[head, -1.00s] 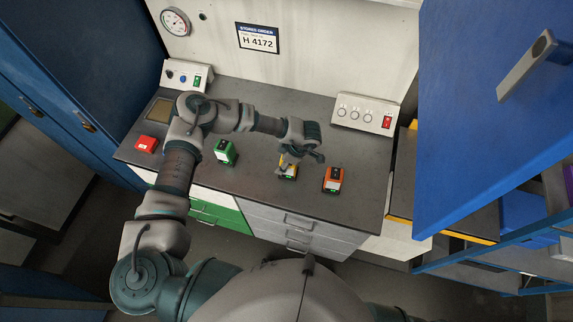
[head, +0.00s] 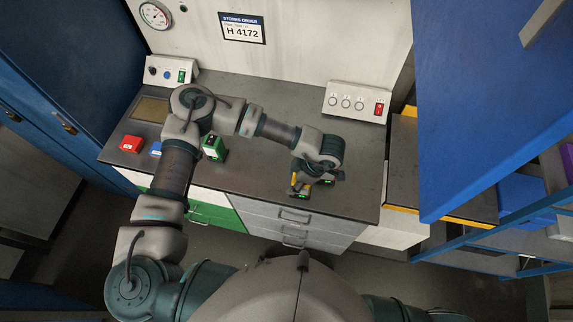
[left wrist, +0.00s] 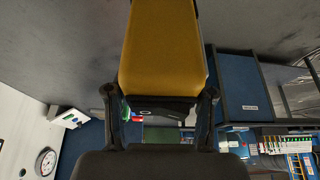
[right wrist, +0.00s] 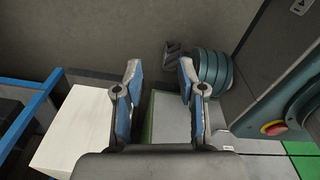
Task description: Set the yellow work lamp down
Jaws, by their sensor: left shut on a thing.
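My left gripper (head: 312,182) is shut on the yellow work lamp (head: 296,184), near the front right edge of the grey bench. In the left wrist view the lamp's yellow body (left wrist: 162,50) fills the space between the fingers. Its dark lower part shows a green light in the head view. I cannot tell whether it touches the bench top. My right gripper (right wrist: 159,78) is open and empty in the right wrist view, away from the bench top.
A green lamp (head: 214,147), a blue one (head: 156,149) and a red one (head: 131,143) stand on the left of the bench (head: 262,165). A switch box (head: 355,102) stands at the back right. A blue cabinet door (head: 470,120) hangs open at the right.

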